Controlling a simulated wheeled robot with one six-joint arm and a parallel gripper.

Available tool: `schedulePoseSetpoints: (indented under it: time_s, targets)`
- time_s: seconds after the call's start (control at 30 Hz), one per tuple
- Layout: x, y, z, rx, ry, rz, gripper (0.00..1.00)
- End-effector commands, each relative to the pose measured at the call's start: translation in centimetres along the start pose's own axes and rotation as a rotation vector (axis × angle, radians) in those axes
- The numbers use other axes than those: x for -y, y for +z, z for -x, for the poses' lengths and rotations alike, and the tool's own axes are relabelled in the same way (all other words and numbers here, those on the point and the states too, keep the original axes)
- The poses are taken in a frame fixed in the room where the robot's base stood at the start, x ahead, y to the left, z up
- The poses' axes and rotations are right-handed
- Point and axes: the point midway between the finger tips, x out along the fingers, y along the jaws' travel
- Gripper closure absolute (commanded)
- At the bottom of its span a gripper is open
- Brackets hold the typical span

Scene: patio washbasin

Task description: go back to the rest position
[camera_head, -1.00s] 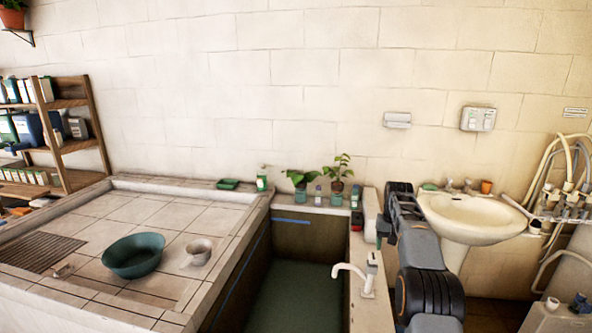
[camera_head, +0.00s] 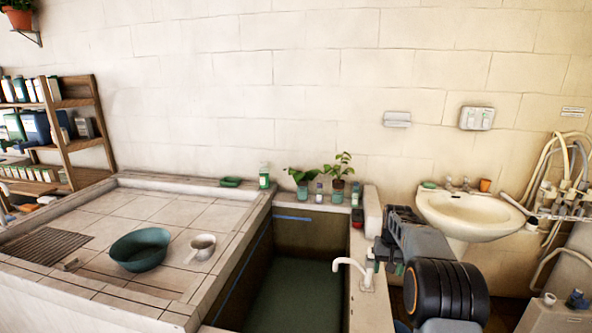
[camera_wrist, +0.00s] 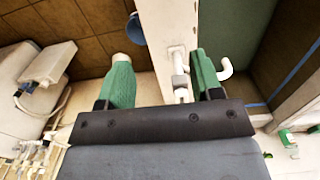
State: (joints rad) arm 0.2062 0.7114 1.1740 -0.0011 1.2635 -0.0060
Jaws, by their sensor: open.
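My gripper (camera_head: 380,258) hangs in front of the wall, between the sunken basin and the washbasin, with much of it hidden by my arm. In the wrist view my gripper (camera_wrist: 163,75) has its two green fingers well apart, with nothing held between them. A white tap (camera_head: 352,265) stands on the ledge just left of my gripper. In the wrist view the tap (camera_wrist: 180,72) shows between and behind the fingers; I cannot tell the exact gap to it.
The white washbasin (camera_head: 470,217) is right of my arm. The sunken basin (camera_head: 295,295) lies left. Potted plants (camera_head: 338,178) line the back ledge. Hoses (camera_head: 568,165) hang at far right.

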Motion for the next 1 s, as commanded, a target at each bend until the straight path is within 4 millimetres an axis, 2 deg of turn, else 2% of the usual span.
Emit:
schedulePoseSetpoints:
  time_s: [0.17,0.3,0.5,0.6,0.7,0.8,1.0]
  targets:
    - [1.7,6.5,2.4,-0.037,0.0,0.034,0.4]
    - [3.0,13.4,3.9,-0.082,-0.001,0.069,0.4]
    - [4.0,23.1,4.7,-0.159,-0.007,0.118,0.4]
    - [4.3,27.0,4.7,-0.197,-0.011,0.141,0.4]
    - [4.4,29.8,4.7,-0.232,-0.015,0.161,0.4]
    - [4.5,31.6,5.1,-0.27,-0.02,0.176,0.4]
    - [5.0,32.3,7.0,-0.354,-0.031,0.195,0.4]
